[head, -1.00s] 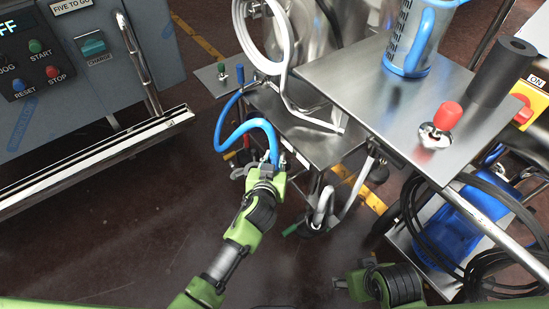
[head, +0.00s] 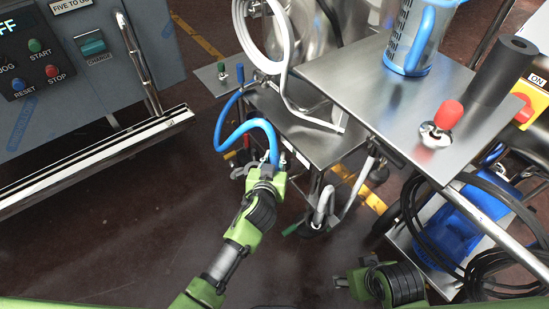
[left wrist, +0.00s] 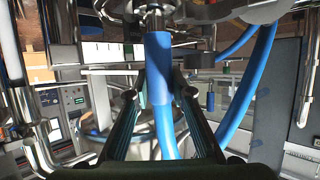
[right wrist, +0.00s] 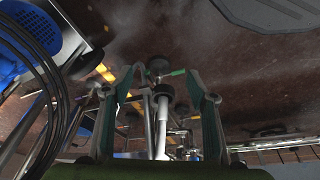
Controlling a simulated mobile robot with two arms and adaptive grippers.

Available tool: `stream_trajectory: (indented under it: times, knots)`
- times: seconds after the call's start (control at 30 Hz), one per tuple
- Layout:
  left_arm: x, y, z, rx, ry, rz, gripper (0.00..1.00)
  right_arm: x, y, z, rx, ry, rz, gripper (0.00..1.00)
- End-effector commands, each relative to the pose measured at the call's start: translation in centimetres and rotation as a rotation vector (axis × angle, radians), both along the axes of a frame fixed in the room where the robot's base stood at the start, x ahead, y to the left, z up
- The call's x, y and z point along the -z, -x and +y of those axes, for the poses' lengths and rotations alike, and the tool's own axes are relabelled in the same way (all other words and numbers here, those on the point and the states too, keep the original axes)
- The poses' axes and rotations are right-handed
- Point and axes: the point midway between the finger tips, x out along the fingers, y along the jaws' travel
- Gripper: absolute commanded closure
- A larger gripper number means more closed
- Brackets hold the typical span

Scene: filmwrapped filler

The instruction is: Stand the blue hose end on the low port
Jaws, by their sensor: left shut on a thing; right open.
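The blue hose (head: 219,133) loops out from the left side of the steel cart and back to my left gripper (head: 273,167). My left gripper is shut on the blue hose end (left wrist: 158,68), which stands roughly upright between its fingers in the left wrist view. A metal fitting (left wrist: 155,20) shows right at the tip of the hose end. I cannot tell whether it is the low port, or whether the two are joined or only lined up. My right gripper (right wrist: 162,95) is open and empty, low in front of the cart.
The steel cart top (head: 385,95) carries a clear jug (head: 412,40), a black cylinder (head: 502,72) and a red knob (head: 447,115). A white hose (head: 250,40) coils behind. A control cabinet (head: 60,120) stands at left. Black cables (head: 480,215) hang at right.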

Motion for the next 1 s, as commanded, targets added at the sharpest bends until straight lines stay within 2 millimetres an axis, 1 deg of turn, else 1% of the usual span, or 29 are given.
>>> stream_trajectory:
  times: [0.2,0.63,0.97,1.0]
  knots:
    - [-0.08,-0.05,-0.05,0.001,0.001,-0.003,1.0,-0.38,0.02,0.05,0.0,-0.002,-0.006,0.47]
    - [0.03,-0.04,-0.05,0.001,0.001,-0.003,1.0,-0.4,0.33,0.02,0.002,-0.001,0.005,0.47]
    - [0.15,-0.03,-0.03,0.001,0.001,-0.002,1.0,-0.78,0.24,0.03,0.003,-0.002,-0.002,0.47]
    - [0.15,-0.03,-0.04,0.001,0.001,-0.002,0.71,-0.9,0.2,0.04,0.002,-0.002,-0.004,0.47]
